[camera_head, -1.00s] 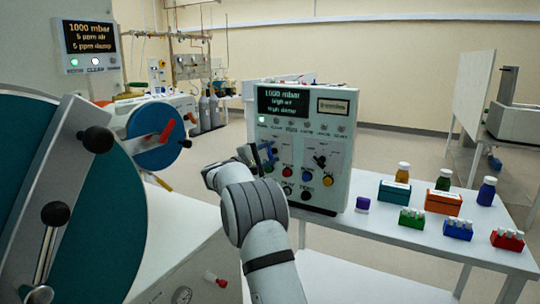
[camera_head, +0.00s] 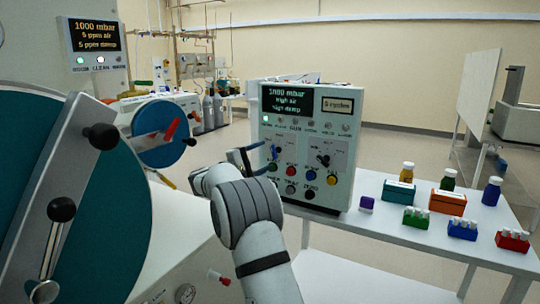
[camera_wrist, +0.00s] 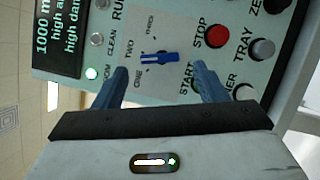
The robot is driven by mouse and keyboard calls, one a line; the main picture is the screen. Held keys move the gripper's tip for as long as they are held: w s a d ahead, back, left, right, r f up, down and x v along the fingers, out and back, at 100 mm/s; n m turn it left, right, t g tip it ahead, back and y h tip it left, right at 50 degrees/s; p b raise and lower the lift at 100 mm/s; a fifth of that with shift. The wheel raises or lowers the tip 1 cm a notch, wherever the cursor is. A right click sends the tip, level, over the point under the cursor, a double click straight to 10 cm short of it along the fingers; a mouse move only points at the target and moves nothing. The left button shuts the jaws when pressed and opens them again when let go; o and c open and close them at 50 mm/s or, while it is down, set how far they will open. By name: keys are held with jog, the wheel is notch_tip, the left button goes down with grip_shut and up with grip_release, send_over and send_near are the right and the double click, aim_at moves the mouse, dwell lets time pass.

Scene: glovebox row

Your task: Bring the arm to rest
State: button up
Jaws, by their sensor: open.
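My gripper (camera_head: 246,160) is at the left front of a grey control panel. In the wrist view the two blue fingers of my gripper (camera_wrist: 160,88) stand apart, with nothing held between them. Beyond the gap is a blue selector knob (camera_wrist: 160,58) on the panel, close to the labels ONE and TWO. Whether a fingertip touches the panel cannot be told. The control panel (camera_head: 350,155) has a dark display reading 1000 mbar, high air, high damp, and a small plate that reads 5 cycles.
A white table (camera_head: 400,225) carries the panel, colored boxes and bottles such as the orange box (camera_head: 447,203). At left is the large teal round door (camera_head: 110,215) with black knobs. A smaller blue round door (camera_head: 155,125) stands behind it. The floor beyond the table is open.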

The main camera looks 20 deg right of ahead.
jog(key=shift+v, duration=1.15)
